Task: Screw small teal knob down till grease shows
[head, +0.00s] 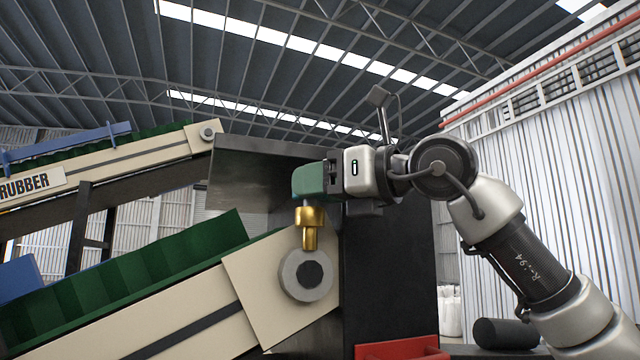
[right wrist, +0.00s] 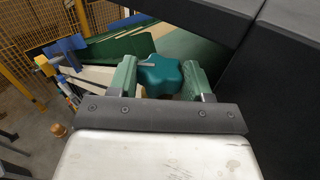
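The small teal knob (right wrist: 160,76) is lobed and sits between the two green fingers of my right gripper (right wrist: 162,82) in the right wrist view. It fills the space between the fingers, and they appear to press on its sides. In the head view my right gripper (head: 309,181) reaches in from the right, and its green fingers hide the knob. Directly below the fingers is a brass cup with a narrower stem (head: 309,228), above the conveyor's end roller. No grease can be made out. My left gripper is not in view.
A cream conveyor with a green belt (head: 150,267) slopes up to the roller bearing (head: 307,275). A dark metal housing (head: 390,270) stands close behind and below my right wrist. A second conveyor (head: 110,165) lies at left. A red part (head: 400,348) is at the bottom.

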